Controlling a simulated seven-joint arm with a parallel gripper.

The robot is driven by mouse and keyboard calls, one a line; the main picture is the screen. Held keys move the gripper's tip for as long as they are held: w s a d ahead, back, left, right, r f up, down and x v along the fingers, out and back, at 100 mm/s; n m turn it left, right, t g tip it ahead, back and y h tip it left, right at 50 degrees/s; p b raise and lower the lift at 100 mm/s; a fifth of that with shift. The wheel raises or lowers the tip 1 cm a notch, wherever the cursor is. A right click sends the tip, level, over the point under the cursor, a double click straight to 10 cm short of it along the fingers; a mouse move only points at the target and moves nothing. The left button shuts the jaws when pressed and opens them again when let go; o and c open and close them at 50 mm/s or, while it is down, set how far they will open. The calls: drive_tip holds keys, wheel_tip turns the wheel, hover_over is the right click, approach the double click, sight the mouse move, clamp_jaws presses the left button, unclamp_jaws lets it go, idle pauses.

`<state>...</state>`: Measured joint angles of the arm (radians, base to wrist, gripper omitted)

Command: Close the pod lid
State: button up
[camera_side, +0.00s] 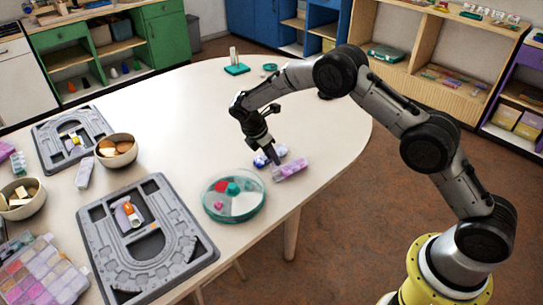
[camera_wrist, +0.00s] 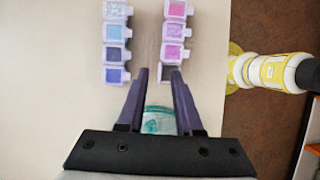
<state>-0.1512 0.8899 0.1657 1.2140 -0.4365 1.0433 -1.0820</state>
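My gripper (camera_wrist: 159,73) is open, with its two dark purple fingers apart and nothing held between them. In the wrist view a strip of pods with blue and violet contents (camera_wrist: 115,54) lies ahead of the left finger. A strip of pods with pink contents (camera_wrist: 173,52) lies ahead of the right finger. The pink strip's nearest pod is partly behind the right fingertip; I cannot tell whether its lid is open. In the side view my gripper (camera_side: 273,155) points down at the blue strip (camera_side: 262,161) and the pink strip (camera_side: 291,169).
A round teal divided container (camera_side: 222,211) stands near the table edge; teal also shows between my fingers in the wrist view (camera_wrist: 158,124). Grey bead boards (camera_side: 188,258), bowls (camera_side: 127,159) and a bead box (camera_side: 68,274) lie to the left. The table's far middle is mostly clear.

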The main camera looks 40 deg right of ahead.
drive_tip(key=shift+c, duration=0.2)
clamp_jaws()
idle(1.3)
